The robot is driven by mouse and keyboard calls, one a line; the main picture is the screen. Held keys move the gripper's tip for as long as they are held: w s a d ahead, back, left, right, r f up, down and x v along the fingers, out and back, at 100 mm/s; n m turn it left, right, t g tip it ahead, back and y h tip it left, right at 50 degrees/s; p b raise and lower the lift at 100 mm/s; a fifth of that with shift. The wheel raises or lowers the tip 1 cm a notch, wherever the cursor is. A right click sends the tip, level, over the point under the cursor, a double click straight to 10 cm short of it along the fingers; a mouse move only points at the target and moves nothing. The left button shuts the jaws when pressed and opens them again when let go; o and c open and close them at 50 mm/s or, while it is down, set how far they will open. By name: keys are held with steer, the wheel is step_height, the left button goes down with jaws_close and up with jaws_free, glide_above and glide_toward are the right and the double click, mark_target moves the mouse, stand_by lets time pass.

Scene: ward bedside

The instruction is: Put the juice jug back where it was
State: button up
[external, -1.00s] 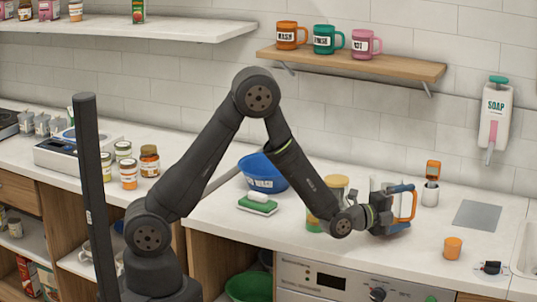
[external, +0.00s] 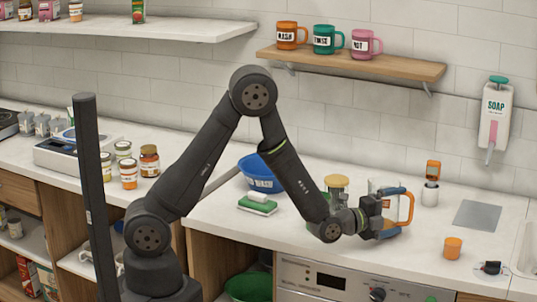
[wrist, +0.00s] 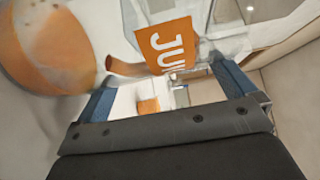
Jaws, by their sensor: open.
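The juice jug (external: 382,186) is clear with an orange handle (external: 409,208). It stands on the counter right of my arm, partly hidden behind my gripper (external: 393,211). In the wrist view the jug's orange label (wrist: 173,46) reads "JU" and more, just beyond the fingertips. My gripper (wrist: 168,85) is open, its two blue fingers apart with no object held between them. Whether a finger touches the jug is not clear.
A green sponge (external: 258,204) and blue basin (external: 257,170) lie left. A yellow-topped container (external: 337,183) is close behind my wrist.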

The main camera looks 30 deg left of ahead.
steer(key=v, duration=0.9)
steer(key=shift+s, duration=0.1)
steer(key=x, duration=1.2)
steer(key=shift+f, duration=0.2)
steer(key=shift+r, duration=0.2)
